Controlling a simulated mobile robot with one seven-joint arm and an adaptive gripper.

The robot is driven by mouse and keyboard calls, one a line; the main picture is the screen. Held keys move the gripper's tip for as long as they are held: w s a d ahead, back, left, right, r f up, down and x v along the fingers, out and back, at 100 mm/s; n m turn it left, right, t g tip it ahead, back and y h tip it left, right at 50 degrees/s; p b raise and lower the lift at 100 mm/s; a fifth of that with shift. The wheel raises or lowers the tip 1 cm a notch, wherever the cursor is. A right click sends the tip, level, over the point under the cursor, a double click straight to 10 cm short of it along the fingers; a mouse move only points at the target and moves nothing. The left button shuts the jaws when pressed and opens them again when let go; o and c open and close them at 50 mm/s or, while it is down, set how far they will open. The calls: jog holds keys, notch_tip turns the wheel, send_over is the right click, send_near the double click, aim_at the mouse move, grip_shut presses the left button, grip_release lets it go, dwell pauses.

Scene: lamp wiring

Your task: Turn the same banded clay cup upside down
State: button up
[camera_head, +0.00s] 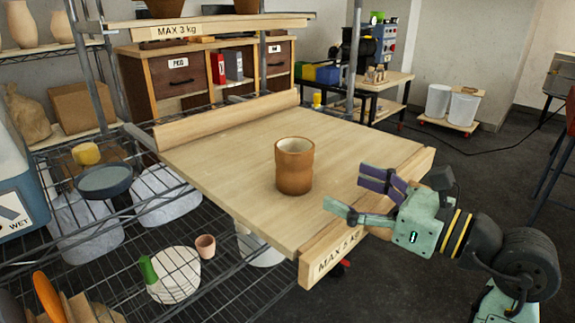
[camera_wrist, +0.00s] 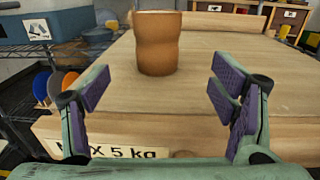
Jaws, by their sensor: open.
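The clay cup (camera_head: 294,168) is brown-orange with a pale inside and a waisted, banded wall. It stands upright on the wooden board (camera_head: 225,163), with its open mouth up. In the wrist view the cup (camera_wrist: 158,45) is ahead of my gripper (camera_wrist: 160,88), a little left of middle between the fingers. My gripper (camera_head: 358,198) is open and empty, to the right of the cup at the board's front right edge, and does not touch it. The cup's far side is hidden.
The board has a raised front lip (camera_head: 330,258) marked MAX 5 kg and a raised back rail (camera_head: 230,118). The board around the cup is clear. A wire rack (camera_head: 215,285) below left holds a small clay cup (camera_head: 205,246) and bowls. A shelf (camera_head: 200,26) hangs above the back.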

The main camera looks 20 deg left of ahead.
aim_at(309, 168)
jog(key=x, duration=0.4)
jog(key=shift+a+r+p, duration=0.1)
jog(key=shift+a+p, duration=0.15)
jog(key=shift+p, duration=0.15)
jog(key=p+x, duration=0.1)
jog(key=x, duration=0.1)
jog(key=r+x, duration=0.1)
jog(key=x, duration=0.1)
jog(key=shift+a+p, duration=0.2)
jog(key=shift+p, duration=0.15)
jog(key=shift+w+a+f, duration=0.15)
jog(key=shift+a, duration=0.25)
jog(key=shift+c, duration=0.6)
jog(key=c, duration=1.5)
